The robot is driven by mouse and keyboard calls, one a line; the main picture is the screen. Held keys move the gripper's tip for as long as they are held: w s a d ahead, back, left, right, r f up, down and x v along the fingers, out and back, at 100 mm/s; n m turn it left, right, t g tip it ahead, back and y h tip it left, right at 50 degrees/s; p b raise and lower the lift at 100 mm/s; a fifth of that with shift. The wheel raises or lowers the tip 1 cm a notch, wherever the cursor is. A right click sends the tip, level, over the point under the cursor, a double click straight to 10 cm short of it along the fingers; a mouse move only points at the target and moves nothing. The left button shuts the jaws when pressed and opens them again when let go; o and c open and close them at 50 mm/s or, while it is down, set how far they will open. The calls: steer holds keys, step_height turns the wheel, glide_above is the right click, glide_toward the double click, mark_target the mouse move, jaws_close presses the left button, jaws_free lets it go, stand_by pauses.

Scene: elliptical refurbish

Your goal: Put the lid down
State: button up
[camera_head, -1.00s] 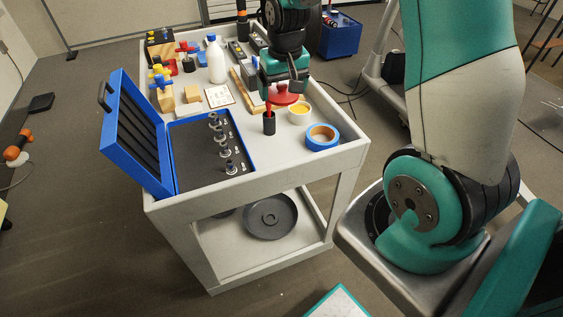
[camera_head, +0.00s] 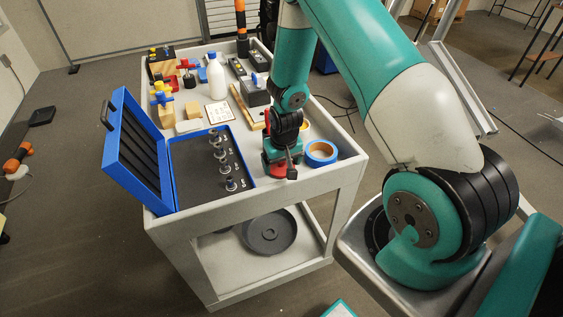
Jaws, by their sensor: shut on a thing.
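The red lid (camera_head: 277,169) is at my gripper (camera_head: 284,167), low over the front part of the grey cart top (camera_head: 235,199). My gripper points down and is shut on the lid. The gripper covers much of the lid, and I cannot tell whether the lid touches the cart top. A bowl with yellow contents (camera_head: 306,124) shows only partly behind my arm.
A blue tape roll (camera_head: 321,152) lies close to the right of my gripper. The open blue case (camera_head: 176,203) with metal fittings lies to its left. A white bottle (camera_head: 215,78), wooden blocks and a grey box (camera_head: 254,91) stand farther back. Some bare cart top lies at the front.

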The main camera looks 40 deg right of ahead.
mark_target(284, 170)
steer(key=shift+f, duration=0.3)
steer(key=shift+f, duration=0.2)
steer(key=o, duration=0.7)
steer(key=shift+c, duration=0.2)
step_height(284, 170, up, 12)
steer(key=s+b, duration=0.1)
steer(key=s, duration=0.1)
steer(key=s+a+r+n+y, duration=0.2)
steer(key=s+a+r+n, duration=0.2)
steer(key=a+r, duration=0.8)
steer(key=s+a+r+n+g+y, duration=0.1)
steer(key=s+a+r+n, duration=0.2)
steer(key=s, duration=0.5)
steer(key=s+a+r+n+y, duration=0.1)
steer(key=s+a+r+n, duration=0.2)
steer(key=s+a+r, duration=0.2)
steer(key=s+a, duration=0.2)
steer(key=s, duration=0.1)
steer(key=shift+s+a+g+y, duration=0.15)
steer(key=shift+a+g+y, duration=0.15)
steer(key=shift+g, duration=0.1)
